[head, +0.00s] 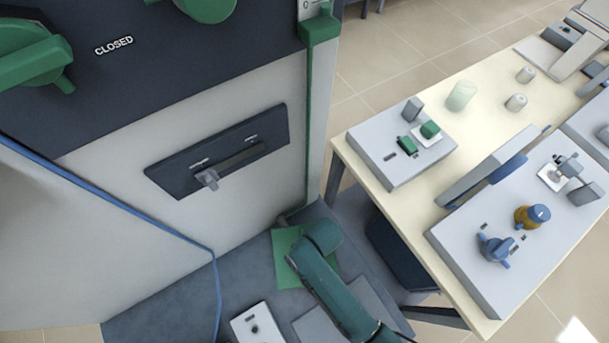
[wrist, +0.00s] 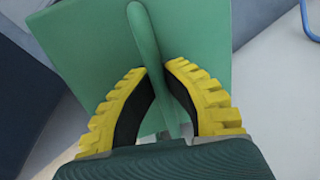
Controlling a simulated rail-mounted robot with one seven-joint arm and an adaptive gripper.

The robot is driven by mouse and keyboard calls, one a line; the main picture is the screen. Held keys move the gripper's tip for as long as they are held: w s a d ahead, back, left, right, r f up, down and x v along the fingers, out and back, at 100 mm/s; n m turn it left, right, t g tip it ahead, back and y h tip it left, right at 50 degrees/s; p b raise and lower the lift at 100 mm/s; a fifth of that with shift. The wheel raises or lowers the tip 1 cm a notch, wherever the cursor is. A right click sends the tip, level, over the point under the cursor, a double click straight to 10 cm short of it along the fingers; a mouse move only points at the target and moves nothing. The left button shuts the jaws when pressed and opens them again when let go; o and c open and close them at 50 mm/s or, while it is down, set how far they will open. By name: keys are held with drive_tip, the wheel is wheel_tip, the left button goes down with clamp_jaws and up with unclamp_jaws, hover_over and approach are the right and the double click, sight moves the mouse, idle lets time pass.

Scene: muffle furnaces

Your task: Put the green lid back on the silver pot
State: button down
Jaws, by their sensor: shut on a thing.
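In the wrist view, my gripper (wrist: 158,74) has black-padded yellow fingers closed on the raised bar of a flat, square green plate, which looks like the green lid (wrist: 212,28). The plate fills much of that view, beyond the fingers. In the head view, the green square (head: 284,272) shows low at the foot of the white cabinet, partly covered by my teal arm. My fingers cannot be made out there. I cannot pick out a silver pot in either view, nor tell what lies beneath the plate.
A large white cabinet (head: 110,235) with a dark panel marked CLOSED stands at left. A blue cable (head: 213,262) runs down its front. A small white box (head: 257,325) sits near my arm. At right, a cream table (head: 430,195) carries grey units and small cups.

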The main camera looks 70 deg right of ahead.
drive_tip(key=shift+f, duration=0.55)
drive_tip(key=c, duration=1.1)
unclamp_jaws()
drive_tip(key=r, duration=0.4)
drive_tip(key=s+d+r, duration=0.1)
drive_tip(key=r, duration=0.3)
drive_tip(key=s+r, duration=0.1)
drive_tip(key=r, duration=0.2)
drive_tip(key=shift+d+r, duration=0.15)
drive_tip(key=shift+r, duration=0.25)
